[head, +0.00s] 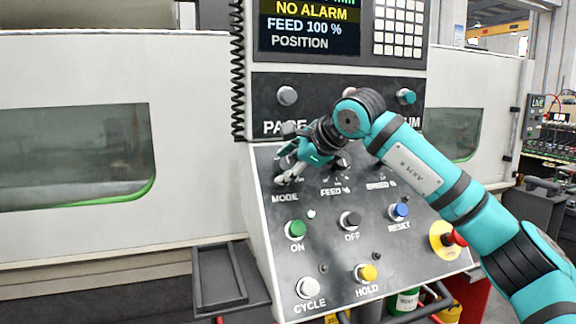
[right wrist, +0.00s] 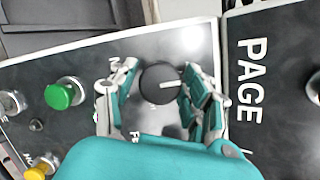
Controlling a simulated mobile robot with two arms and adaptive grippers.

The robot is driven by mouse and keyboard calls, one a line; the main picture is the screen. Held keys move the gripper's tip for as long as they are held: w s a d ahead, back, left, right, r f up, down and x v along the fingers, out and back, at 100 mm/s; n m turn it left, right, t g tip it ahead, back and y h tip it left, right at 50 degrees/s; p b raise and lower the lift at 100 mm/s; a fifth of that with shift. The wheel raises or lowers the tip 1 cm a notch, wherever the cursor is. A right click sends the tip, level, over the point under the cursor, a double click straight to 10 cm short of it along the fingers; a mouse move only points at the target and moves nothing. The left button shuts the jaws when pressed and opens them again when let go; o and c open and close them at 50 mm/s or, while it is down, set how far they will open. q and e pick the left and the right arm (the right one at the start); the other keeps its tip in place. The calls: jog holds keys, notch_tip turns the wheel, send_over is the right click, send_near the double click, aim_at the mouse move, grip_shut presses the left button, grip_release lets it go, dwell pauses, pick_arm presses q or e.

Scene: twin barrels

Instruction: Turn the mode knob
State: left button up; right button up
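The mode knob (right wrist: 158,84) is a round black knob with a white pointer line, on the dark sloped panel. In the right wrist view it sits between the two fingers of my right gripper (right wrist: 161,73). The fingers are spread on either side of it, with a narrow gap showing at least on the right side, so the gripper looks open around it. In the head view my right gripper (head: 287,175) is at the panel just above the MODE label (head: 285,198) and hides the knob. My left gripper is not in view.
Close by on the panel are the green ON button (head: 296,229), the black OFF button (head: 350,220), the blue RESET button (head: 400,211) and a red emergency stop (head: 453,239).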

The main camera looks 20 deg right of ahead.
jog(key=shift+o, duration=0.9)
jog(key=shift+s+r, duration=0.15)
jog(key=v, duration=1.1)
jog(key=shift+s+d, duration=0.15)
jog(key=shift+s, duration=0.1)
